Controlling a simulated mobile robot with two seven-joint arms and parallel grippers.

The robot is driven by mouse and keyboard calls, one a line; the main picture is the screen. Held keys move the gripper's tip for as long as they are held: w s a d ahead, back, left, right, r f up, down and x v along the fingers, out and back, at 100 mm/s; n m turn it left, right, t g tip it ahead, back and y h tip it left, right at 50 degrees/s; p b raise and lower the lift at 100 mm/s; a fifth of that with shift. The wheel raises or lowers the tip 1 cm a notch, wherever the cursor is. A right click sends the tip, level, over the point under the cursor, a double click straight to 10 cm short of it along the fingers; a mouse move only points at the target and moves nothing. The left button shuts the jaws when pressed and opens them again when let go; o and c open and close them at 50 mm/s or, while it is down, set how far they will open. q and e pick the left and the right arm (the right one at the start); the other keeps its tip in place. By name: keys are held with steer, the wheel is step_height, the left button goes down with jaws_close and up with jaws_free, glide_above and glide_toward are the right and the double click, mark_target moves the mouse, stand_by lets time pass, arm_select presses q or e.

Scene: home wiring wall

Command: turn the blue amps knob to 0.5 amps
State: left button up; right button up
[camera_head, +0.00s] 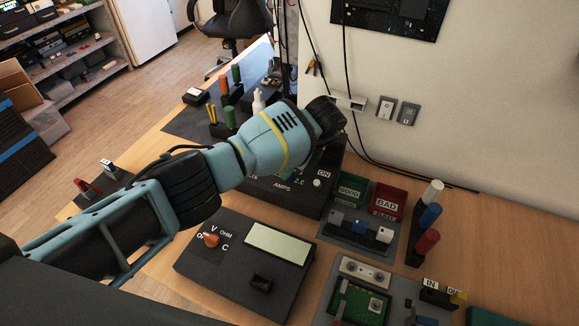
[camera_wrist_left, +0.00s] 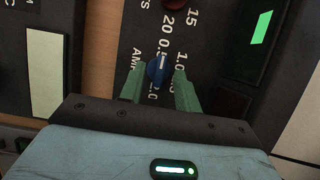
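The blue amps knob (camera_wrist_left: 156,72) shows in the left wrist view on a dark panel with printed numbers around it. A small white mark is on the knob toward the upper side of that view, where 0.5 and 1.0 are printed; its exact setting is hard to read. My left gripper (camera_wrist_left: 159,77) has its two green fingers on either side of the knob, apart, with narrow gaps showing. In the head view my left arm hides the knob and part of the black power supply (camera_head: 275,193). My right gripper is not in view.
A meter with an orange dial (camera_head: 210,240) lies in front of the supply. Green (camera_head: 350,190) and red (camera_head: 388,201) bins stand to its right, by colored cylinders (camera_head: 431,214). A circuit board (camera_head: 360,302) is nearer. Cables hang along the wall behind. The supply's red knob (camera_wrist_left: 174,4) shows above.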

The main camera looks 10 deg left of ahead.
arm_select(q)
steer(key=v, duration=0.6)
steer(key=shift+d+r, duration=0.2)
steer(key=shift+r, duration=0.2)
